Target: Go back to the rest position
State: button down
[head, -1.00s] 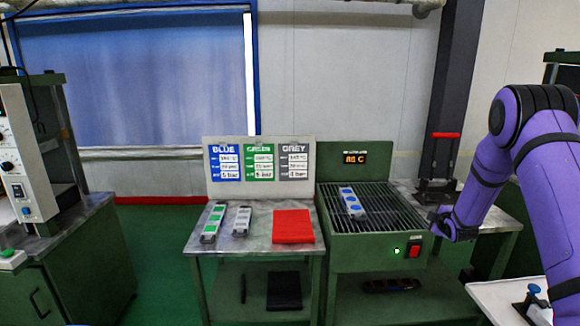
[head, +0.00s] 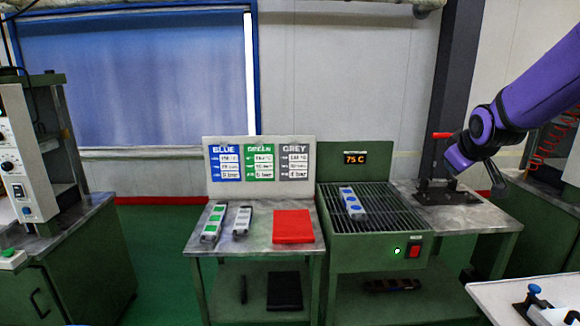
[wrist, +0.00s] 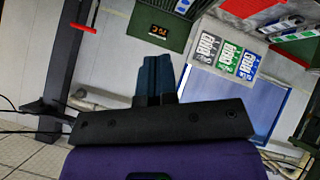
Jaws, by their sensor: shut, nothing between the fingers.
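My purple arm reaches in from the upper right of the head view. My gripper (head: 498,185) hangs in the air at the right, near the bench with the red-handled press. In the wrist view the dark fingers of my gripper (wrist: 155,75) are together and hold nothing. Nothing touches the gripper.
A blue-marked mould (head: 352,203) lies on the grill of the green heater (head: 375,249), whose display (head: 355,159) reads about 75 C. A red-handled press (head: 447,190) stands right of the heater.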

jog(key=s+a+r+m+g, duration=0.1)
jog(key=s+a, duration=0.2)
jog(key=s, duration=0.8)
jog(key=s+a+r+m+g+y, duration=0.1)
jog(key=s+a+m, duration=0.1)
jog(key=s, duration=0.8)
jog(key=s+a+r+m+g, duration=0.1)
jog(key=s+a+m+g, duration=0.1)
jog(key=s, duration=0.9)
jog(key=shift+s+a+y, duration=0.3)
jog(key=shift+s+a, duration=0.05)
jog(key=shift+a, duration=0.45)
